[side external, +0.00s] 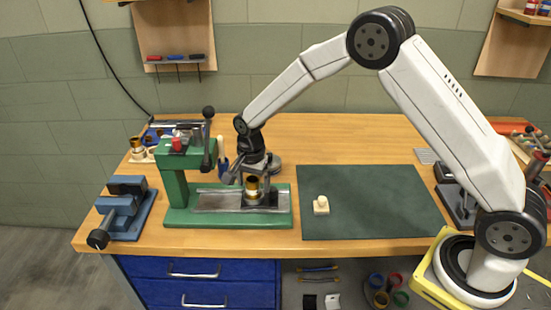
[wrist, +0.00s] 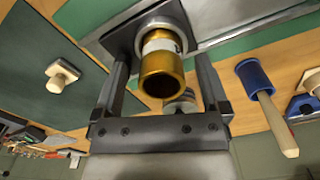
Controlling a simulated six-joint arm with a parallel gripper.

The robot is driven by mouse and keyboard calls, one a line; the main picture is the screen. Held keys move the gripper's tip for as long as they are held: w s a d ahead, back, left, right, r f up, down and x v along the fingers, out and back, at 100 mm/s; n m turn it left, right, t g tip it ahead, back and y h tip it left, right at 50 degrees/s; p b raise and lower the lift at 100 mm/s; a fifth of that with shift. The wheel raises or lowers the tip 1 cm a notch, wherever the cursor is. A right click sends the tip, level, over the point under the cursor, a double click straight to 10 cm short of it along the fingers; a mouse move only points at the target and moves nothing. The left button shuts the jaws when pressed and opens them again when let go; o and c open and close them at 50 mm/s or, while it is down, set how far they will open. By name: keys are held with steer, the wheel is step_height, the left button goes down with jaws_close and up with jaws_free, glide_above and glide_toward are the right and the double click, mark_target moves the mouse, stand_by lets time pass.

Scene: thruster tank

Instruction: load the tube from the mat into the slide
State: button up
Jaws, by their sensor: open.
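The brass-coloured tube (side external: 252,188) stands upright at the right part of the slide (side external: 218,200) on the green press, not on the mat (side external: 400,210). In the wrist view the tube (wrist: 163,72) has a pale band, its open end faces my camera, and its far end sits at a dark square holder (wrist: 124,36). My gripper (side external: 250,172) is above the slide, with its fingers down around the tube. In the wrist view my gripper's fingers are open, one on each side of the tube with gaps.
A pale wooden piece with a knob (side external: 321,205) sits on the mat's left part. The green press column (side external: 174,185) stands left of the slide. A blue vise (side external: 124,208) is farther left. Most of the mat is clear.

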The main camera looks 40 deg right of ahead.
step_height(320, 180, up, 6)
steer(key=shift+w+a, duration=0.15)
steer(key=shift+w, duration=0.05)
stand_by(0.5)
steer(key=s+d+r+n+t, duration=0.1)
steer(key=s+d+n, duration=0.2)
steer(key=s+n, duration=0.3)
steer(key=s+d+n+t, duration=0.1)
steer(key=s+d+n, duration=0.2)
steer(key=s+n, duration=0.4)
steer(key=s, duration=0.9)
steer(key=shift+s+r+t, duration=0.2)
steer(key=shift+r+t, duration=0.1)
steer(key=shift+r, duration=0.1)
steer(key=shift+d, duration=0.1)
